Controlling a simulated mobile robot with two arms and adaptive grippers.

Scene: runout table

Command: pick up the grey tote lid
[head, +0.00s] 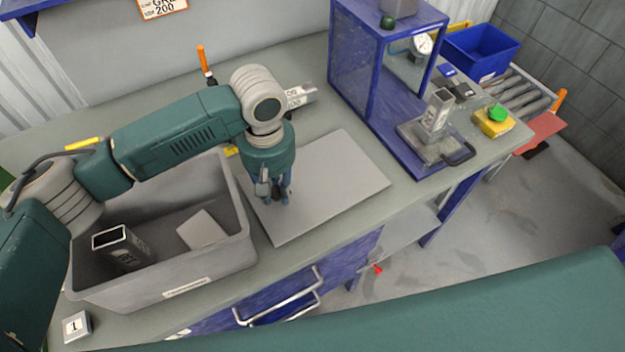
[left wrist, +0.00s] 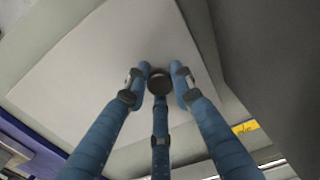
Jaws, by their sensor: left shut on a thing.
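The grey tote lid (head: 335,190) is a flat light-grey plate on the bench top, right of the grey tote. I cannot tell whether it is slightly raised. My left gripper (head: 274,196) points down over the lid's left part. In the left wrist view the lid (left wrist: 100,60) fills much of the picture, and its dark round knob (left wrist: 159,82) sits between my blue fingers, which are shut on it. In the head view the fingers hide the knob. My right gripper is not in view.
The open grey tote (head: 215,268) holds a square tube (head: 122,248) and a pale block (head: 202,230). Behind the lid are a labelled metal block (head: 297,97) and an orange marker (head: 205,62). A blue-framed cabinet (head: 356,75) stands right of it. The bench's front edge is close.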

